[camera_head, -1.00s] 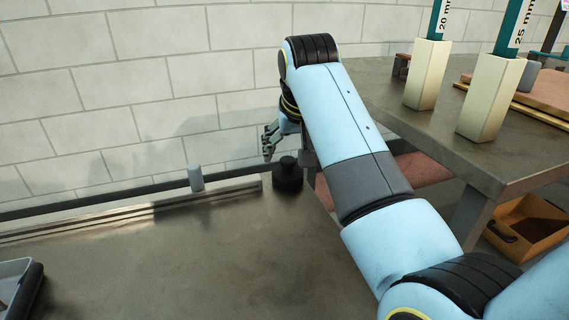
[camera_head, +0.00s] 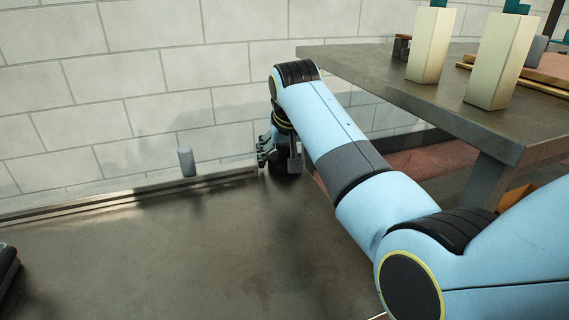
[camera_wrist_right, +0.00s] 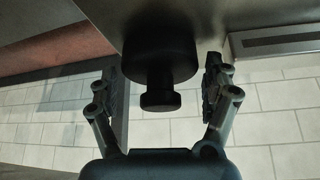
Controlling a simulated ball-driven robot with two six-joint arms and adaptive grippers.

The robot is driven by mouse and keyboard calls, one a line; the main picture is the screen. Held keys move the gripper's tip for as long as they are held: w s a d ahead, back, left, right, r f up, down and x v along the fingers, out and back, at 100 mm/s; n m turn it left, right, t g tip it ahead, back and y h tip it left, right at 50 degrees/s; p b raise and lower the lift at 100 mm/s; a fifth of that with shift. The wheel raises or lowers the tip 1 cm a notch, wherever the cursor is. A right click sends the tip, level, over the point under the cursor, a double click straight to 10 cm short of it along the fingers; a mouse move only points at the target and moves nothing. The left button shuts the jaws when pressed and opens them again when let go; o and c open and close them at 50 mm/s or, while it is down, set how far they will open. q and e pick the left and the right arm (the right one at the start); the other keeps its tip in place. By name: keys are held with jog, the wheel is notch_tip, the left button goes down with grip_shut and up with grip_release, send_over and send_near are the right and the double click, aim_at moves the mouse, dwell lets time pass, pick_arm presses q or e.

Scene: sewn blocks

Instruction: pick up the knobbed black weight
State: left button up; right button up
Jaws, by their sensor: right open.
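The knobbed black weight (camera_wrist_right: 160,60) fills the upper middle of the right wrist view, its round knob (camera_wrist_right: 160,100) pointing toward my palm. My right gripper (camera_wrist_right: 164,86) is open, with one finger on each side of the weight and a gap to the body showing on both sides. In the head view, my right gripper (camera_head: 264,152) is down at the weight (camera_head: 284,166), which stands at the far edge of the dark surface, mostly hidden behind the gripper.
A small grey cylinder (camera_head: 186,162) stands left of the gripper near the wall. A raised dark table (camera_head: 440,105) with cream blocks (camera_head: 497,62) stands to the right of my arm. A dark object (camera_head: 7,268) is cut off at the left edge. The middle of the surface is clear.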

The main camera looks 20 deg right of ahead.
jog(key=shift+c, duration=0.3)
jog(key=c, duration=1.3)
jog(key=shift+r, duration=0.15)
jog(key=shift+c, duration=0.9)
